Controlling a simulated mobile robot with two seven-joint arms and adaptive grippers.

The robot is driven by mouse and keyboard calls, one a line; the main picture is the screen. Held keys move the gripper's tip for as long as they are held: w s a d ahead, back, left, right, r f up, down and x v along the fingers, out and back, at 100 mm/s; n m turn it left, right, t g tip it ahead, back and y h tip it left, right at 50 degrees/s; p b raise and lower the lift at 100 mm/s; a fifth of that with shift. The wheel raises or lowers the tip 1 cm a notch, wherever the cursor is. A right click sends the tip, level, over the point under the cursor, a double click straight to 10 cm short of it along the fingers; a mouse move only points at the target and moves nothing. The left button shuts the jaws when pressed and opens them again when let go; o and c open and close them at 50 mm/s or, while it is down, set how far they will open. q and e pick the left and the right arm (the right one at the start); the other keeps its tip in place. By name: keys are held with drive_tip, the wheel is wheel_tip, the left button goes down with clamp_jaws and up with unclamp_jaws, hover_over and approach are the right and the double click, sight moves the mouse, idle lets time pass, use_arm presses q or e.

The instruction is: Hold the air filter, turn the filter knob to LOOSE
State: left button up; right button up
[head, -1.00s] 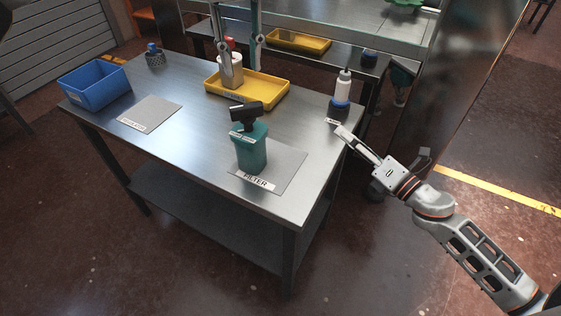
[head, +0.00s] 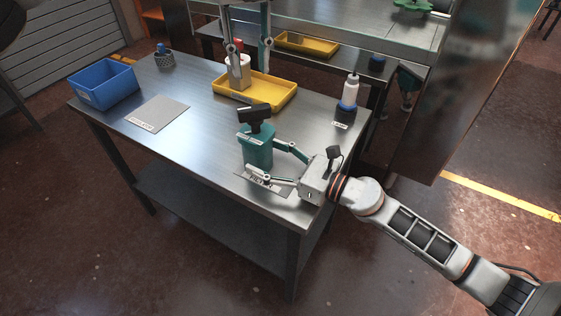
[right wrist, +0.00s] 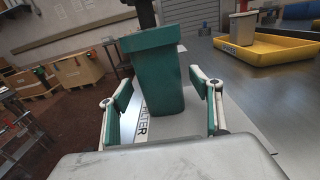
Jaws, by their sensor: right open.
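The air filter (head: 257,150) is a teal canister standing upright on the grey mat labelled FILTER, near the table's front right corner. Its black knob (head: 254,114) is on top; I cannot read any setting. My right gripper (head: 264,160) is open, with its fingers on either side of the canister. In the right wrist view the canister (right wrist: 160,75) stands between the spread teal finger pads, with gaps visible on both sides. My left gripper (head: 251,70) hangs over the yellow tray behind the filter, its fingers apart, by a grey container (head: 243,66).
The yellow tray (head: 282,102) lies at the table's back. A white bottle with a blue base (head: 349,92) stands at the right edge. A blue bin (head: 105,88), a small dark cup (head: 164,61) and an empty grey mat (head: 165,110) are on the left.

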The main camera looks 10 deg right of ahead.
drive_tip(key=shift+x, duration=1.25)
drive_tip(key=c, duration=1.4)
